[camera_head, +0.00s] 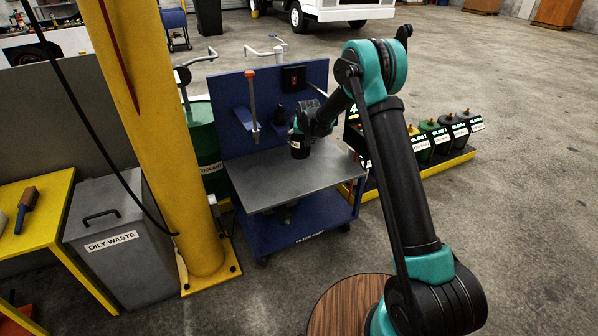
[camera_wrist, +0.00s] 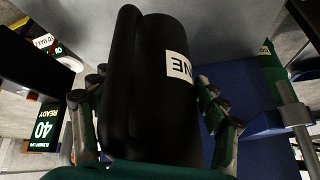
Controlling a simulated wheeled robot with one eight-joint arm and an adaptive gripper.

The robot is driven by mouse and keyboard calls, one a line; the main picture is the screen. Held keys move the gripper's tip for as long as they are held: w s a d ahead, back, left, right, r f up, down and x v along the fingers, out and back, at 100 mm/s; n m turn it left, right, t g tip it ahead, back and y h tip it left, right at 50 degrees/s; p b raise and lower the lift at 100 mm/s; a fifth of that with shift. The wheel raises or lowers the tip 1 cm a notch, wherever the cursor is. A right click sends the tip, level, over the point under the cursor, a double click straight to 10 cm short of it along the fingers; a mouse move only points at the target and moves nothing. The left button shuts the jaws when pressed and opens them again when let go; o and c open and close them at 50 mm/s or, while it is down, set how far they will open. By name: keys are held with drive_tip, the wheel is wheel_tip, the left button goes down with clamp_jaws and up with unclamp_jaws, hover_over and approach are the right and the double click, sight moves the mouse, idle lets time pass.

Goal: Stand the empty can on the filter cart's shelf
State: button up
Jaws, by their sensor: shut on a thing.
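The can is black with a white label ending in "NE". In the wrist view the can (camera_wrist: 150,70) lies between the fingers of my gripper (camera_wrist: 152,90), which press it from both sides. In the head view the can (camera_head: 300,149) hangs below my gripper (camera_head: 301,134), roughly upright, over the back part of the shelf. The blue filter cart (camera_head: 300,232) has a flat grey metal shelf (camera_head: 270,188), otherwise bare in front. I cannot tell whether the can's base touches the shelf; its far end is hidden in the wrist view.
The cart's blue back panel (camera_head: 232,100) rises behind the shelf, with an orange-topped tool (camera_head: 252,100) on it. A yellow post (camera_head: 165,150) and a grey oily waste bin (camera_head: 120,235) stand left. Several labelled containers (camera_head: 440,138) stand on a yellow-edged tray to the right.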

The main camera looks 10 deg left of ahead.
wheel_tip(320, 180, down, 16)
drive_tip(key=shift+d+f, duration=0.1)
drive_tip(key=shift+f, duration=0.05)
idle(0.3)
drive_tip(key=shift+f, duration=0.1)
drive_tip(key=o, duration=1.4)
drive_tip(key=shift+c, duration=0.2)
